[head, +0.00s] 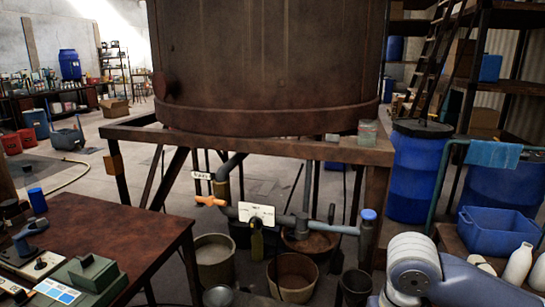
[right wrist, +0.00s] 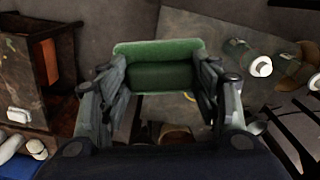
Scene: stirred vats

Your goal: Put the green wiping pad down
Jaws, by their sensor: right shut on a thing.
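The green wiping pad (right wrist: 158,68) is in the right wrist view, a block with a lighter green top edge and a darker face. My right gripper (right wrist: 160,80) is shut on it, with one dark jointed finger at each side. The pad is held off the floor. In the head view only my right arm shows at the bottom right; its gripper and the held pad are out of frame. My left gripper is in neither view.
A big rusty vat (head: 265,70) stands on a brown frame (head: 378,160), with a small greenish block (head: 367,132) on its corner. Pipes with an orange handle (head: 210,201) and buckets (head: 292,278) sit below. A brown table (head: 150,228) is left; a blue crate (head: 490,232) is right.

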